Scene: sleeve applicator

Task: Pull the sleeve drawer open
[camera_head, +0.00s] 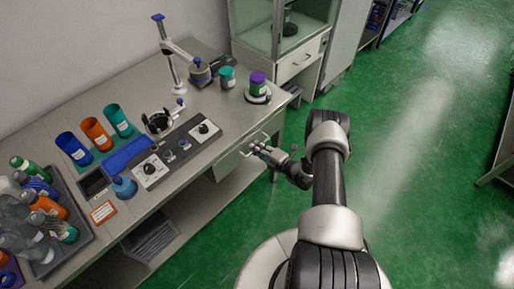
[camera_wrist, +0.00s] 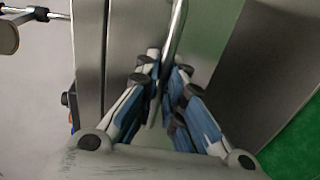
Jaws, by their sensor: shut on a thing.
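The drawer (camera_head: 229,165) has a pale front under the front edge of the workbench, near its right end. Its bar handle (camera_head: 245,154) stands out from the front. My gripper (camera_head: 259,149) is at the handle, reaching in from the right. In the wrist view, the metal handle (camera_wrist: 177,27) runs down between the blue-padded fingers of my gripper (camera_wrist: 162,95), which are shut on it. I cannot tell how far the drawer is out. Its inside does not show.
The workbench (camera_head: 202,146) carries a control panel (camera_head: 178,149), orange, blue and teal cups, a stand and a crate (camera_head: 75,245) of bottles. A purple-and-green container (camera_head: 257,84) sits near the right end. A cabinet (camera_head: 298,62) stands behind. Green floor (camera_head: 420,150) is clear on the right.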

